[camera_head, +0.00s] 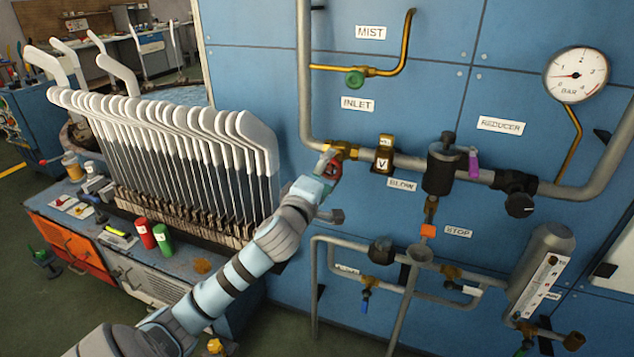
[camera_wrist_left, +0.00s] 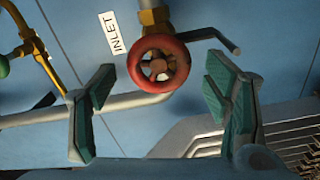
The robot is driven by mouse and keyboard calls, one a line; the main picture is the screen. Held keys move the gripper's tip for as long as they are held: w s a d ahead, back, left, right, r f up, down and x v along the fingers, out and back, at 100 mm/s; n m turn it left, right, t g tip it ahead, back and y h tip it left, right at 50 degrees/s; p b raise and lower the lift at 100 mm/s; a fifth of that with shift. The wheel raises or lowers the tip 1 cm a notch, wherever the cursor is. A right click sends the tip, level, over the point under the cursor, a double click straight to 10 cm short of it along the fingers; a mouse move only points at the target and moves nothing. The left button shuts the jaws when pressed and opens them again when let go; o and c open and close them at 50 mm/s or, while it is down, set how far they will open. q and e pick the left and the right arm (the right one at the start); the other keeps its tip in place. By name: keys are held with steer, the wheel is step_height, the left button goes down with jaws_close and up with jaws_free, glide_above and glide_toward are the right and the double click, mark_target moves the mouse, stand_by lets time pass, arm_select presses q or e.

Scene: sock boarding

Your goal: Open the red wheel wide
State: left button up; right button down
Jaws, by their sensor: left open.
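The red wheel (camera_wrist_left: 158,64) is a small round handwheel on a brass valve in the left wrist view, near the INLET label (camera_wrist_left: 112,34). In the head view the red wheel (camera_head: 334,170) is partly hidden by my left gripper (camera_head: 323,177). In the left wrist view my left gripper (camera_wrist_left: 160,105) is open, with its two green-padded fingers apart to the left and right of the wheel. The wheel shows between and slightly beyond the fingertips, and I see no finger touching it. My right gripper is not in view.
Grey pipes (camera_head: 304,75) run along the blue panel (camera_head: 250,80). A green wheel (camera_head: 355,78) sits above, and a black reducer (camera_head: 441,170) and a gauge (camera_head: 576,75) are to the right. A rack of several sock boards (camera_head: 245,125) stands close on the left.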

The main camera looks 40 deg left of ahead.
arm_select(q)
steer(key=v, duration=1)
